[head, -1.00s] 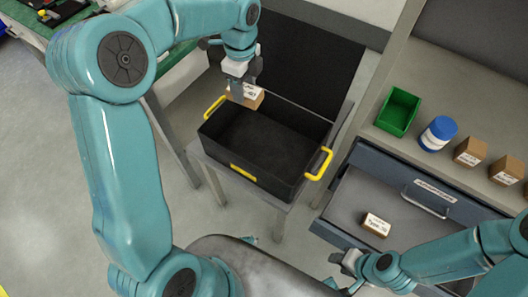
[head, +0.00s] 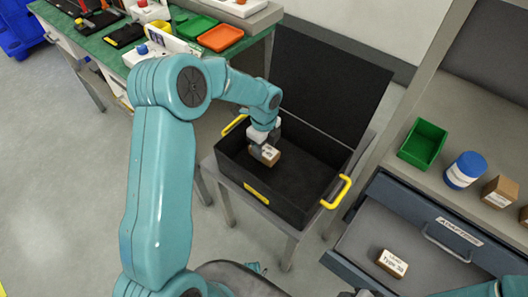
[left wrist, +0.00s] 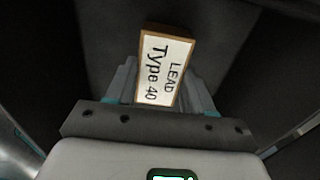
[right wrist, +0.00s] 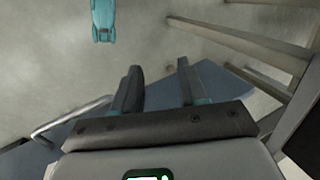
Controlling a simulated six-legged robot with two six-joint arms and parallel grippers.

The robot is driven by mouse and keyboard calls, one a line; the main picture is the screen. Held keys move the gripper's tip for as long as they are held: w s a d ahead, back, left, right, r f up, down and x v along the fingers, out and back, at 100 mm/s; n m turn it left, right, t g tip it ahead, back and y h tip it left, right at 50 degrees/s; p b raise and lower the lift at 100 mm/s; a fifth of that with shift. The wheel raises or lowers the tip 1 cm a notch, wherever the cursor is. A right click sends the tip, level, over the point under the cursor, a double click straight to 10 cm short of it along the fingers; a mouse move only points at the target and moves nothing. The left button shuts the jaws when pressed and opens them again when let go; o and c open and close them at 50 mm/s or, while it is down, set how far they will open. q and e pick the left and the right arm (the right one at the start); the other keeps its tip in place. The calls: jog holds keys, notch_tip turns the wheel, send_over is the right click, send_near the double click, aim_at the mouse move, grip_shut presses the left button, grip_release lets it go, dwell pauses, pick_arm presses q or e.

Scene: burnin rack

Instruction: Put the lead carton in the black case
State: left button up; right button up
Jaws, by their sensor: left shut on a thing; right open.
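The lead carton (head: 265,156) is a small brown box with a white label. In the left wrist view the carton (left wrist: 165,70) reads "LEAD Type 40". My left gripper (head: 262,143) is shut on it, with a finger on each side. The black case (head: 288,203) is open, with yellow handles, and its lid (head: 330,85) stands up behind. The carton is within the case's opening, towards the left; whether it touches the floor of the case I cannot tell. My right gripper (right wrist: 158,88) is open and empty in the right wrist view.
The case stands on a grey stand. At right, an open drawer (head: 355,240) holds another labelled carton (head: 392,263). A green bin (head: 423,144), a blue-lidded jar (head: 465,170) and brown cartons (head: 499,192) stand on the shelf above. A green workbench (head: 125,50) is at back left.

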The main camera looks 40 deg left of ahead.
aim_at(264, 149)
pick_arm(q)
notch_tip(264, 149, down, 3)
jog(key=shift+r, duration=0.1)
jog(key=o, duration=1.1)
jog(key=shift+c, duration=0.2)
